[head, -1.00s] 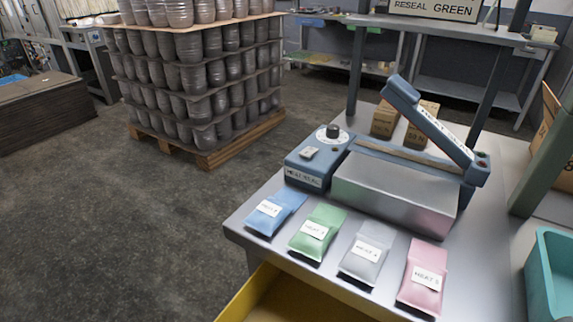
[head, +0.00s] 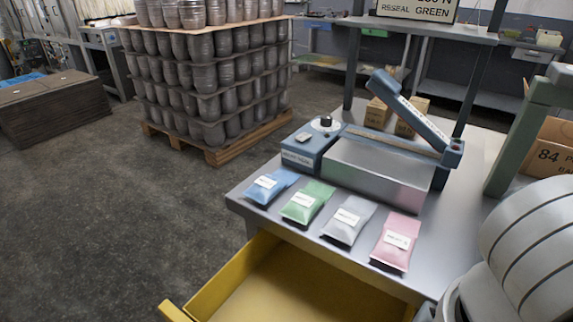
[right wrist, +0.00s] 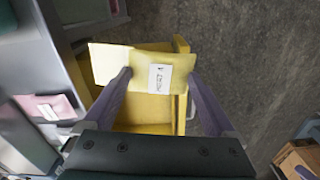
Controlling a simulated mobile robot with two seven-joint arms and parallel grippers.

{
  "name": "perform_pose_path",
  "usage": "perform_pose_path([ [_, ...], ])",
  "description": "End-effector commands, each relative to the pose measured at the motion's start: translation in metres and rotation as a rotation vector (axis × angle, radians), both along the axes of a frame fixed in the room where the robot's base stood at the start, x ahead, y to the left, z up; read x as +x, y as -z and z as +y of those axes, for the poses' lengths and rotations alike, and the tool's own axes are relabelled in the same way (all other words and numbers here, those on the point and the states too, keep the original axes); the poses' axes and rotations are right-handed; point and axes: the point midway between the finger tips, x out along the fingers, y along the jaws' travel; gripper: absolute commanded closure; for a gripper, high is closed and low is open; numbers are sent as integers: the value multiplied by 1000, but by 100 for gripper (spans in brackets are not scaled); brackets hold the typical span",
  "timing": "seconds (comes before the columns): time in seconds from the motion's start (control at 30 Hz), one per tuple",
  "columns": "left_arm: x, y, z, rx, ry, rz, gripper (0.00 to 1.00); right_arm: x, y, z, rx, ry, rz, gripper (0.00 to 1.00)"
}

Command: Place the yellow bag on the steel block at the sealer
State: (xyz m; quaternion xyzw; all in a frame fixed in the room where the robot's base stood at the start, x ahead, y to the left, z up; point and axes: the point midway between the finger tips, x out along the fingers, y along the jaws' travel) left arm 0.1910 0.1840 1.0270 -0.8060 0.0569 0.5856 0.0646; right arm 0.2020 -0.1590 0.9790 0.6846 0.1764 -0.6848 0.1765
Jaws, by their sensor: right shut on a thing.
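The yellow bag (right wrist: 172,62), with a white label, is between the two fingers of my right gripper (right wrist: 158,77) in the right wrist view. The gripper is shut on it. The bag shows above an open yellow drawer and the dark floor. In the head view the steel block (head: 372,172) stands on the table in front of the blue sealer (head: 310,146). The sealer's arm (head: 410,112) is raised at an angle. The block's top is bare. My right arm enters at the lower right; its gripper and the bag are outside the head view. My left gripper is not in view.
Blue (head: 268,187), green (head: 307,202), grey (head: 347,219) and pink (head: 396,243) bags lie in a row along the table's front edge. The yellow drawer (head: 232,277) stands open below. A green post (head: 517,135) rises right of the sealer. Cardboard boxes (head: 378,113) stand behind it.

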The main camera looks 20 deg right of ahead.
Motion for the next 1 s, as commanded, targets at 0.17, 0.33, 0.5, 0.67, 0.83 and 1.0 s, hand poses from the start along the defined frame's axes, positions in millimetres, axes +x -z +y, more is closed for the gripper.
perform_pose_path([
  [0.17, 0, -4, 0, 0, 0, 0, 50, 44, -38, -7, 0, 101, -13, 70],
  [0.33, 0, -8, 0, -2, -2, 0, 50, 90, -99, -13, 1, 238, -16, 70],
  [0.5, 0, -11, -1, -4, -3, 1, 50, 117, -167, -14, 2, 359, -13, 70],
  [0.67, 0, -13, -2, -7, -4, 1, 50, 127, -217, -13, 2, 434, -9, 70],
  [0.83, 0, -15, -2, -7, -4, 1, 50, 130, -261, -11, 2, 488, -8, 70],
  [1.0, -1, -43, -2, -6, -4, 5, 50, 125, -302, -9, 1, 505, 5, 70],
])
